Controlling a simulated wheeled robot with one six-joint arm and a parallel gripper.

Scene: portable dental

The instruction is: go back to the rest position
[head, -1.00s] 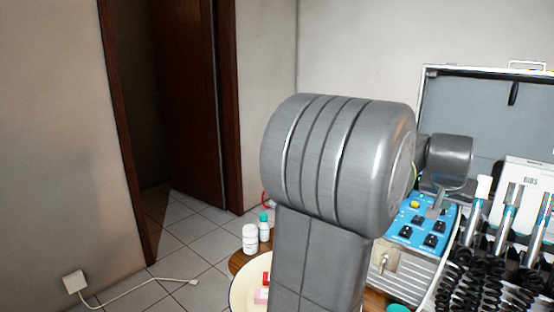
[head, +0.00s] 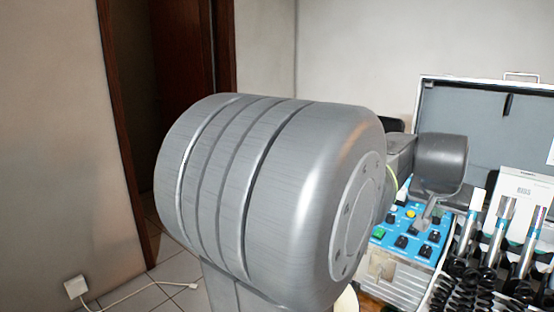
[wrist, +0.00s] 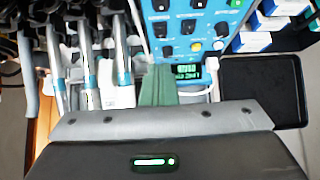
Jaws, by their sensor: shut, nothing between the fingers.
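My gripper (wrist: 160,85) shows in the wrist view as two greenish-grey fingers held together, with nothing between them. It points over the blue control panel (wrist: 193,30) of the dental unit, by the small lit display (wrist: 187,72). In the head view my large grey arm joint fills the middle. A dark grey wrist part of mine is above the same blue panel (head: 408,237). The fingers are hard to make out there, and I cannot tell the height above the panel.
Handpieces (head: 498,228) with black coiled cords stand right of the panel, before the open case (head: 455,115). A black tray (wrist: 262,90) lies right of the panel in the wrist view. A white cable (head: 150,290) runs along the tiled floor at left, near a dark doorway.

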